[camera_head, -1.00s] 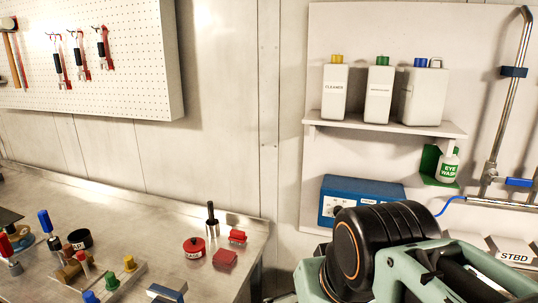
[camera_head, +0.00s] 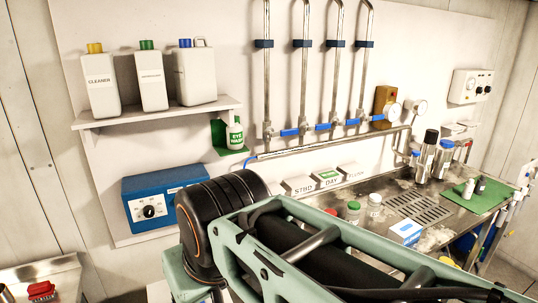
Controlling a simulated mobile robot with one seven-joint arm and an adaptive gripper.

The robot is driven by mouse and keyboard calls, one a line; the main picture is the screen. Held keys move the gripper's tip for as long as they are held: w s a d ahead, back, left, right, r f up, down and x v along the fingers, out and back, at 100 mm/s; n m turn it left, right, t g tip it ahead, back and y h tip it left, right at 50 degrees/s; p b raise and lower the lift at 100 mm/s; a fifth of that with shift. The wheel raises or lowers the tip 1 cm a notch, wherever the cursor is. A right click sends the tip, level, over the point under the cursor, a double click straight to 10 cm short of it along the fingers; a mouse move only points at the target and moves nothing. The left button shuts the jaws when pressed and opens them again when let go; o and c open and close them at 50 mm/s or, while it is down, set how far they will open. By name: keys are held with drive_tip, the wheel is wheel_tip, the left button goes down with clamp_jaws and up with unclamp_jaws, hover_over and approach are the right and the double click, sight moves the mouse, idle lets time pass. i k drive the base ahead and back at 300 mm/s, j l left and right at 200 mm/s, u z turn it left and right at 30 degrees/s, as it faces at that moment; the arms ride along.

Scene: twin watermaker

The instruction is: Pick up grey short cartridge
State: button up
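Several upright cylinders stand at the back right of the steel bench. One is a tall silvery cylinder with a black top (camera_head: 427,156). Beside it is a silvery cylinder with a blue top (camera_head: 443,159), and a smaller blue-topped one (camera_head: 414,158) stands to the left. I cannot tell which of these, if any, is the grey short cartridge. My green and black arm crosses the lower middle and hides the front left of the bench. My gripper is not in view.
The steel bench (camera_head: 462,222) carries a slotted drain, a green mat (camera_head: 490,196), small jars and a blue-white box (camera_head: 405,232). Pipes with blue valves run above it. A blue heater-like box (camera_head: 150,196) and a shelf (camera_head: 160,115) are on the left wall.

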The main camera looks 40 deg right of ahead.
sight(482, 182)
drive_tip(key=z, duration=2.75)
drive_tip(key=i+l+u, duration=0.1)
drive_tip(key=i+l, duration=0.2)
drive_tip(key=i, duration=0.3)
drive_tip(key=i+l+u, duration=0.1)
drive_tip(key=i+l, duration=0.25)
drive_tip(key=i, duration=0.25)
drive_tip(key=i+l+u, duration=0.1)
drive_tip(key=i+l, duration=0.3)
drive_tip(key=i, duration=0.2)
drive_tip(key=i+l+u, duration=0.1)
drive_tip(key=i+l, duration=0.35)
drive_tip(key=i+l+u, duration=0.3)
drive_tip(key=l, duration=0.3)
drive_tip(key=i+l+u, duration=0.15)
drive_tip(key=l, duration=0.2)
drive_tip(key=l+z, duration=0.1)
drive_tip(key=l, duration=0.15)
